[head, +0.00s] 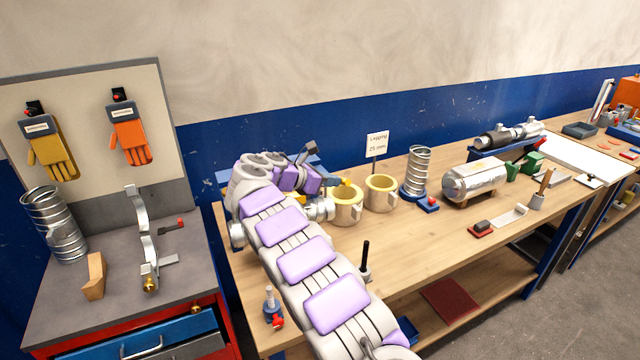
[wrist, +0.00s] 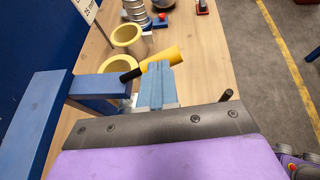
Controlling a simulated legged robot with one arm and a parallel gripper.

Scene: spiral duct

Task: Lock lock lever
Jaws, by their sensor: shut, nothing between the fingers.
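In the wrist view, a yellow cylindrical handle with a black end (wrist: 162,62), which looks like the lock lever, lies slanted just beyond my gripper (wrist: 157,84). The gripper's blue-grey fingers are together, with nothing visible between them. Their tips overlap the handle in the picture; I cannot tell whether they touch it. A blue bar (wrist: 98,87) of a blue frame (wrist: 38,115) reaches in from the left toward the handle. In the head view, my arm hides most of this spot at the bench's far left end, and the fingers are hard to make out.
Two cream ring-shaped pieces (head: 380,191) stand beside the arm on the wooden bench (head: 400,240). A spiral duct on a blue base (head: 418,170), a silver tank (head: 474,180) and small tools lie to the right. A black upright rod (head: 365,257) stands near the front edge.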

